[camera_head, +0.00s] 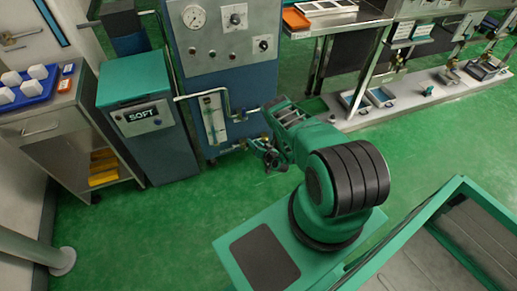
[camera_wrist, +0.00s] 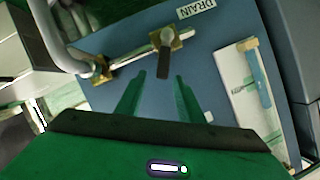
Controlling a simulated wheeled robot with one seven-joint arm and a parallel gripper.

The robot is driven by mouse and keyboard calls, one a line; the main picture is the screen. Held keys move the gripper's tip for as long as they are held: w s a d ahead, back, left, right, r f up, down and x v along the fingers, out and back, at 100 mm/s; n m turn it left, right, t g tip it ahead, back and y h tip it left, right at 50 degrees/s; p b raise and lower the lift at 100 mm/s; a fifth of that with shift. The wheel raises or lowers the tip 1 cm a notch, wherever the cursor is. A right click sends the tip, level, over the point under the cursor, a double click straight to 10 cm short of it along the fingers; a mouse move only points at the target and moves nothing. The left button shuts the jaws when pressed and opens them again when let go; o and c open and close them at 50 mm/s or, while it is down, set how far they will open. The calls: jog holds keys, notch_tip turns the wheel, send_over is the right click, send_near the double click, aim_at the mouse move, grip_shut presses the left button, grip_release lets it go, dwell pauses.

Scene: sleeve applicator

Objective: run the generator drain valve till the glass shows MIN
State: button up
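The lever points down toward the gap between my fingers. The fingertips appear just short of the lever; I cannot tell the exact depth. The glass (camera_wrist: 256,78) is tilted at right in the wrist view. In the head view the glass (camera_head: 213,117) is on the blue generator's (camera_head: 242,88) front; its level and MIN mark are too small to read.
A bench (camera_head: 335,22) stands right of the generator. Green floor (camera_head: 175,225) is clear in front.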

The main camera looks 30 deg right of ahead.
jog(key=v, duration=0.7)
jog(key=shift+s, duration=0.2)
dwell(7.1)
